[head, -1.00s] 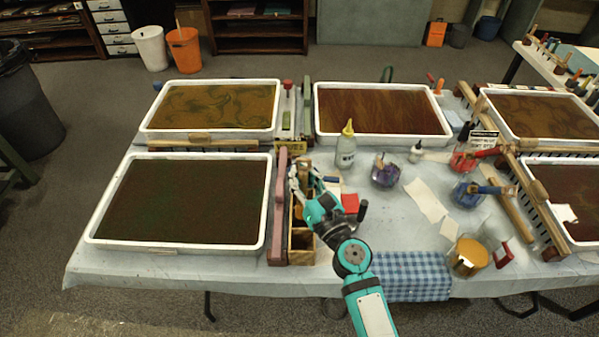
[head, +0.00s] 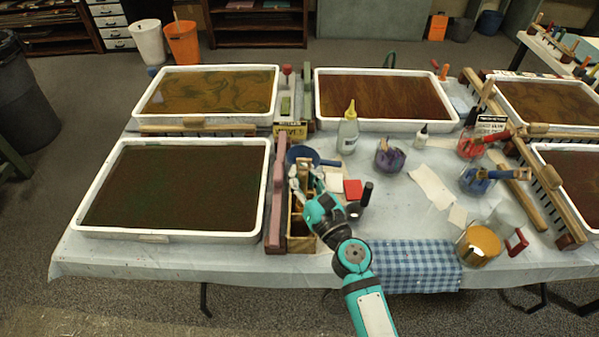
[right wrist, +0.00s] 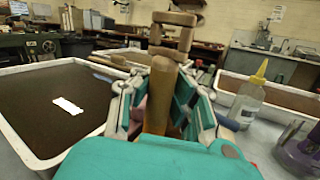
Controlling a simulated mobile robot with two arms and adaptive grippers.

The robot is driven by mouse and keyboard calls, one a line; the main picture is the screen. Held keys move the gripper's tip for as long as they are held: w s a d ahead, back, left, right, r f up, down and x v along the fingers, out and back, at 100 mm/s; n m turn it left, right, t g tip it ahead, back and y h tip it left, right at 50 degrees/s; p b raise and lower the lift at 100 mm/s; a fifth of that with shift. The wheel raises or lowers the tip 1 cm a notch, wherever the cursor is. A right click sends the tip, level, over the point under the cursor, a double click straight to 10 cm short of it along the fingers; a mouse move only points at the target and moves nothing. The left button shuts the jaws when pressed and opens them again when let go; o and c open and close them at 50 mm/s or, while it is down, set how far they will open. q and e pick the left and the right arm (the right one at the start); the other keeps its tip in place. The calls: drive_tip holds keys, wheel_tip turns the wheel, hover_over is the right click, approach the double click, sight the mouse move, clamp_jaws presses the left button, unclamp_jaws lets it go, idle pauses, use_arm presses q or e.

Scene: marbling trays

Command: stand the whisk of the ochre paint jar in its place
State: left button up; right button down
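The ochre paint jar (head: 480,246) stands at the right front of the table, with no whisk showing in it. A wooden caddy (head: 300,243) stands left of centre. My right gripper (head: 298,187) is over the caddy. In the right wrist view its fingers (right wrist: 160,95) stand apart, on both sides of an upright ochre-brown shaft (right wrist: 157,100), which looks like the whisk. A gap shows on the left of the shaft, so the fingers look open around it. The whisk's lower end is hidden. My left gripper is out of view.
Jars of red (head: 471,147), blue (head: 476,182) and purple (head: 390,158) paint stand right of centre. A bottle (head: 348,134) stands behind the caddy. A pink bar (head: 276,205) and a tray (head: 77,231) lie left of it. A checked cloth (head: 415,268) lies in front.

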drive_tip(key=c, duration=2)
unclamp_jaws()
drive_tip(key=shift+f, duration=0.1)
drive_tip(key=o, duration=0.7)
